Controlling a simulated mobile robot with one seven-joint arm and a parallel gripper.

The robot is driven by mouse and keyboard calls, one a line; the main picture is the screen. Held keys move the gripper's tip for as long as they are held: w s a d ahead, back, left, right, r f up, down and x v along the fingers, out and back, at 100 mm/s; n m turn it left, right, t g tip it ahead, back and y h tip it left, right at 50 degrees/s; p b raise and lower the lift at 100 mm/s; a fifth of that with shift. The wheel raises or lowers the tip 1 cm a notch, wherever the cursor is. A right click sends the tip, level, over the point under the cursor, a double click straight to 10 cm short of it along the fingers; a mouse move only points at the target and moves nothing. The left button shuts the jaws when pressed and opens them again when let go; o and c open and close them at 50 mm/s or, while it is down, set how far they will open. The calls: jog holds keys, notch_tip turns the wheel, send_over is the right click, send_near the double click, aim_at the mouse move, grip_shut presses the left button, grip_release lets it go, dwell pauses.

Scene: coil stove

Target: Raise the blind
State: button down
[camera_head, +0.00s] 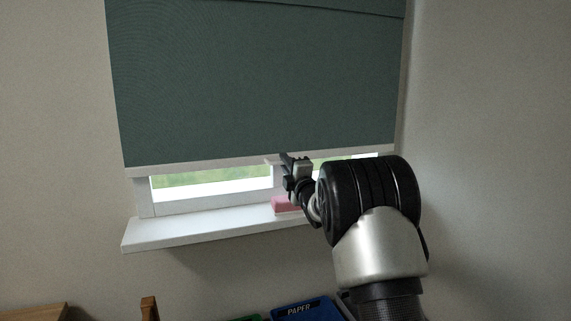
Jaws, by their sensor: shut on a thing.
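The blind (255,85) is a dark green fabric sheet covering most of the window. Its pale bottom bar (190,168) hangs a little above the sill, and a strip of window glass (205,184) with green outside shows below it. My gripper (283,160) is at the bar, right of its middle, and is shut on the bar. The arm hides part of the bar and window on the right, and the exact contact of the fingertips is small and dim.
A white window sill (180,230) juts out below the window. A pink block (286,204) lies on it, close below my gripper. A blue bin marked PAPER (300,309) and a wooden piece (149,308) stand below. Wall is bare on both sides.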

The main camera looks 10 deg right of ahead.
notch_tip(320, 180, up, 34)
jog(key=p, duration=1.5)
jog(key=shift+r, duration=0.2)
jog(key=c, duration=1.8)
grip_release()
jog(key=shift+f, duration=0.15)
jog(key=b+v, duration=0.4)
jog(key=v, duration=1.3)
jog(key=shift+s+d+f+b, duration=0.1)
jog(key=shift+s+d+b, duration=0.1)
jog(key=shift+b, duration=0.15)
